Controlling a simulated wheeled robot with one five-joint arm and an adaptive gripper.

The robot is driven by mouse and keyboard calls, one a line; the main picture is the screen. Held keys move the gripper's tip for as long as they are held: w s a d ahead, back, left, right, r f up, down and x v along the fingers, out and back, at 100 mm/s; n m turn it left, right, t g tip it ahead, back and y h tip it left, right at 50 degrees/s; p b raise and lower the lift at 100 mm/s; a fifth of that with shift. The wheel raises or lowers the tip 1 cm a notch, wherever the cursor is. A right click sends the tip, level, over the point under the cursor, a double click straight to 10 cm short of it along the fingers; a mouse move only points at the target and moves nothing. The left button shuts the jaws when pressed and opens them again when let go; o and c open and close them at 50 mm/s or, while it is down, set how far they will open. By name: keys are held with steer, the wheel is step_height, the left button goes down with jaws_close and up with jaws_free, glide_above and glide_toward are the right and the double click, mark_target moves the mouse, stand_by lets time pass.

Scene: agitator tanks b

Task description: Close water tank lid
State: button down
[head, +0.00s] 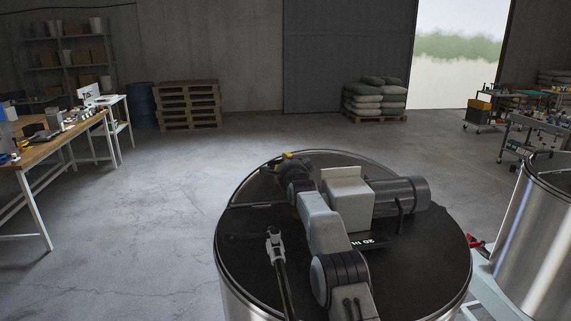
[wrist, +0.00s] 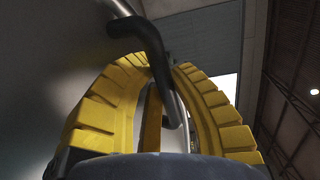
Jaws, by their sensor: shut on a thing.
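The steel water tank (head: 240,300) stands right in front of me in the head view, with a dark round top and a bright rim. A motor unit (head: 400,195) sits on its top. A seam crosses the top at the left, and the lid section (head: 262,188) lies beyond it; my arm partly covers it, and its exact tilt is hard to tell. My gripper (head: 288,157) is at the far rim. In the wrist view its yellow fingers (wrist: 155,75) are closed around a black bent handle (wrist: 150,38), beside a grey metal surface at the left.
A second steel tank (head: 545,240) stands close at the right. A workbench (head: 50,140) is at the left. Pallets (head: 188,105), stacked sacks (head: 376,97) and carts (head: 535,140) stand farther back. The concrete floor between is clear.

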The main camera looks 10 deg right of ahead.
steer(key=shift+f, duration=0.95)
steer(key=c, duration=1.4)
jaws_free()
steer(key=shift+r, duration=0.15)
steer(key=shift+o, duration=0.2)
steer(key=shift+r, duration=0.2)
steer(key=shift+s+r, duration=0.1)
steer(key=shift+r, duration=0.05)
